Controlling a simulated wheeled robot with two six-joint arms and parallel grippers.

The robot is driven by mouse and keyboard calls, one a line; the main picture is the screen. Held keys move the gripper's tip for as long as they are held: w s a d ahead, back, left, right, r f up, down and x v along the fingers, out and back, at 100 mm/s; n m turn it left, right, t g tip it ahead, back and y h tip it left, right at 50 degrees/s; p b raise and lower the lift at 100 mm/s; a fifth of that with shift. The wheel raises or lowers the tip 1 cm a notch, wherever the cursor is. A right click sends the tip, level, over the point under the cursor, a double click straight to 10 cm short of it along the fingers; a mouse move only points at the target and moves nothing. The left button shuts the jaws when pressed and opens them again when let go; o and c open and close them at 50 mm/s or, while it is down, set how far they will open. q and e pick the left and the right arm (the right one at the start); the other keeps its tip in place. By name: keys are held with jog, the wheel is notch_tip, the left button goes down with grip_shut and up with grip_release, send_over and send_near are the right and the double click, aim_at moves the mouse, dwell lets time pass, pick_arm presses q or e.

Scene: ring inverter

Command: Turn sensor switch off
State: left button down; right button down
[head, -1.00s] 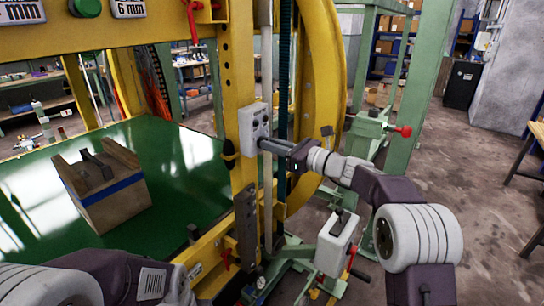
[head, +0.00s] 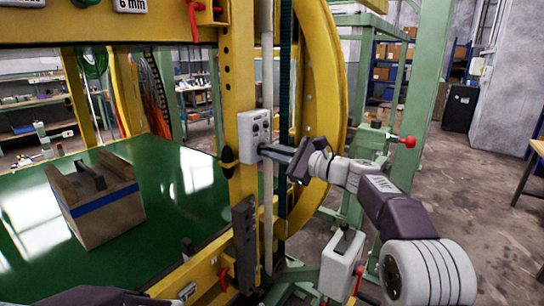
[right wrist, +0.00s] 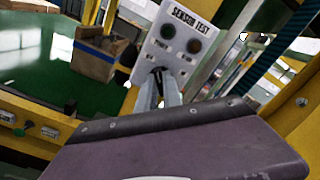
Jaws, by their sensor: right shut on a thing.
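The sensor switch box (head: 251,124) is a small pale grey box on the yellow upright, left of the yellow wheel guard in the head view. In the right wrist view the box (right wrist: 168,50) reads "SENSOR TEST" and has two dark round parts on its face. My right gripper (head: 264,150) reaches it from the right, its fingertips at the lower face of the box. In the right wrist view the gripper (right wrist: 159,78) is shut on the small switch at the box's lower edge. The switch is mostly hidden by the fingers. My left gripper is not visible; only part of the left arm shows.
The yellow wheel guard (head: 330,95) curves close behind my right gripper. A wooden block with a blue band (head: 106,219) sits on the green table (head: 190,190) at left. A grey-white box (head: 341,262) stands below my right arm. Floor at right is open.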

jog(key=shift+f, duration=0.15)
dwell(0.3)
jog(key=c, duration=1.5)
grip_release()
jog(key=shift+s+d, duration=0.1)
jog(key=shift+d, duration=0.05)
